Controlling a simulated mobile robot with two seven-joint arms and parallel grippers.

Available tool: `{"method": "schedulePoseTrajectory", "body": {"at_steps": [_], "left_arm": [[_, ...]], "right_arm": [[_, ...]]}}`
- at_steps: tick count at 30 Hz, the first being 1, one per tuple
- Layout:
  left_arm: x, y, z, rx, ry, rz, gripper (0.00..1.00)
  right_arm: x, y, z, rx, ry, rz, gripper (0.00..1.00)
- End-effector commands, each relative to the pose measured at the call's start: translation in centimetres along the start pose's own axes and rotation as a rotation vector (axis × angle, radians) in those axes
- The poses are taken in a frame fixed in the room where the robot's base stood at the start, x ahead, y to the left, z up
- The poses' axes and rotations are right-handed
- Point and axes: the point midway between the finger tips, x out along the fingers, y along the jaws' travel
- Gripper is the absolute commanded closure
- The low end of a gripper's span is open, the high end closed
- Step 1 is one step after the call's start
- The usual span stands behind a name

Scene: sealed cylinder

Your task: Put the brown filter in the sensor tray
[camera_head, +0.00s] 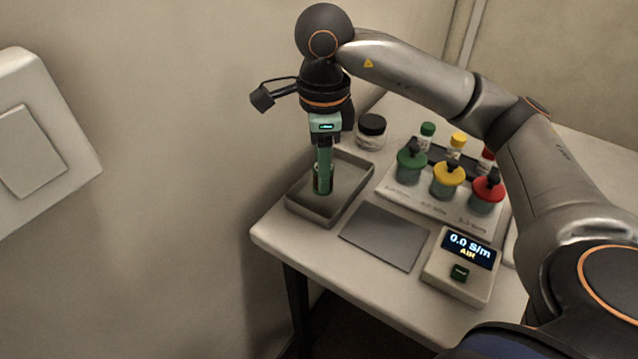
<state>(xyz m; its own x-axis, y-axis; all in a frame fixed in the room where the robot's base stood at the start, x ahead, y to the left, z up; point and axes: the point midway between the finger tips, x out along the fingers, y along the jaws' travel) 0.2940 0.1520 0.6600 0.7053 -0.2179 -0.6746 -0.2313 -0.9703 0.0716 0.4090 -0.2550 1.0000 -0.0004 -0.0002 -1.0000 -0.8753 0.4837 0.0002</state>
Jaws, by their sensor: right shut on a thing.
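My right gripper (323,172) points straight down over the grey open tray (300,211) at the table's left corner. Its greenish fingers are shut on a small dark cylinder with a brownish tint, which I take to be the brown filter (322,187). The fingers partly hide it. It looks upright and lies within the tray's outline; I cannot tell whether it touches the tray floor. My left gripper is not in view.
A rack (424,196) with green, yellow and red lidded jars stands to the right. A dark-lidded jar (371,131) stands behind the tray. A flat grey mat (385,236) and a meter (461,264) reading 0.0 S/m are in front. A wall borders the left.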

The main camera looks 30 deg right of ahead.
Motion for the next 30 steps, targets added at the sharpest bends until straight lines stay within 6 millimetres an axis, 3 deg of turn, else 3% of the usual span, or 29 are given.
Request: {"method": "schedulePoseTrajectory", "body": {"at_steps": [8,13,25,26,30], "left_arm": [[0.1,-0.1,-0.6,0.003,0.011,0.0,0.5],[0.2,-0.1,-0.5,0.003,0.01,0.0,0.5],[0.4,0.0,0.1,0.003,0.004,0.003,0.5],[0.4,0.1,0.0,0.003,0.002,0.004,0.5],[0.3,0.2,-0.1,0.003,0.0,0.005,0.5]], "right_arm": [[1.7,-1.3,0.4,0.0,0.002,0.001,1.0],[4.4,-1.2,0.4,0.0,0.002,0.002,1.0],[5.1,-1.2,0.4,0.0,0.0,0.0,1.0],[5.0,-1.2,0.4,0.0,0.0,-0.001,0.56],[4.9,-1.2,0.4,0.0,0.0,0.0,0.41]]}}
